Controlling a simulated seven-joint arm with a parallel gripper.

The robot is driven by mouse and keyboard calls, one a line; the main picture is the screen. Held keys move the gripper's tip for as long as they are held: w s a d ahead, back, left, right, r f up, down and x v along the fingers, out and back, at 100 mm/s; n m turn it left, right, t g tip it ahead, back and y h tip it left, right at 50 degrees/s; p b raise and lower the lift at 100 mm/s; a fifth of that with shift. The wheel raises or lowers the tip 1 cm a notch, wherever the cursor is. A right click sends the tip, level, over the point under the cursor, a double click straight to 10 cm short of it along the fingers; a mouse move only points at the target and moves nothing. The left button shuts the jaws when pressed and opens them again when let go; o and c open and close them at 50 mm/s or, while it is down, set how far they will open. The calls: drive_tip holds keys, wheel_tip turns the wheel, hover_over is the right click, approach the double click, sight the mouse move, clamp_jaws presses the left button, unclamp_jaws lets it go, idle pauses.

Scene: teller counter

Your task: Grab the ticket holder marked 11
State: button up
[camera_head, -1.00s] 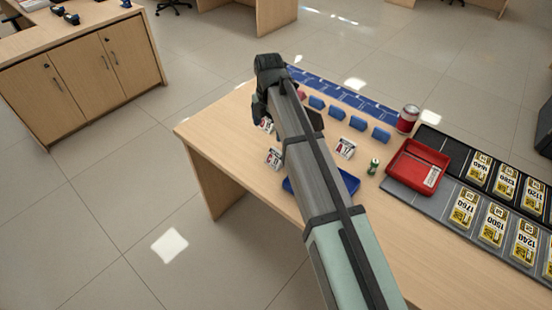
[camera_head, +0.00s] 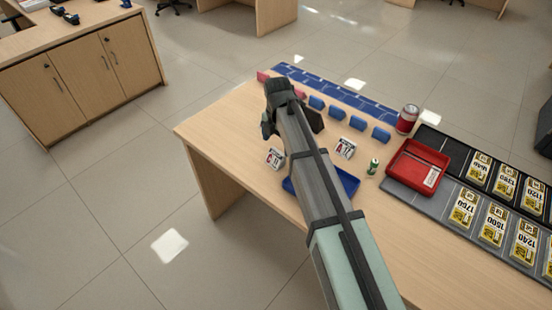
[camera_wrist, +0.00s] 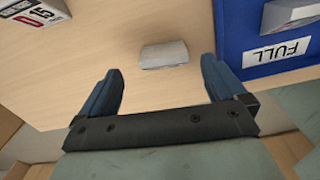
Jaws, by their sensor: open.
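In the wrist view my gripper (camera_wrist: 162,88) is open and empty, its two blue fingers apart. A small pale grey-white holder (camera_wrist: 165,55) stands just beyond the gap between the fingertips, apart from them; its number is not visible there. Another holder (camera_wrist: 42,18), marked 15, is at the upper left. In the head view a white ticket holder (camera_head: 274,158) stands at the table's left side; its print is small but looks like 11. Another holder (camera_head: 346,148) stands right of my arm, its number hard to read. My gripper (camera_head: 268,128) is above the table, fingertips mostly hidden.
A blue tray (camera_wrist: 262,35) labelled FULL is right of the fingers; in the head view the tray (camera_head: 347,182) is partly behind my arm. A small green can (camera_head: 373,167), red tray (camera_head: 417,168), red can (camera_head: 407,119) and several blue blocks (camera_head: 353,122) stand to the right.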

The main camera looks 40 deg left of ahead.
sight(277, 152)
drive_tip(key=shift+s+d+f, duration=0.1)
drive_tip(key=shift+s+f, duration=0.05)
drive_tip(key=shift+f, duration=1.15)
drive_tip(key=shift+s+d+f, duration=0.1)
drive_tip(key=shift+s+f, duration=0.05)
drive_tip(key=shift+f, duration=1.1)
drive_tip(key=shift+c, duration=0.3)
drive_tip(key=c, duration=1)
drive_tip(key=shift+r, duration=0.1)
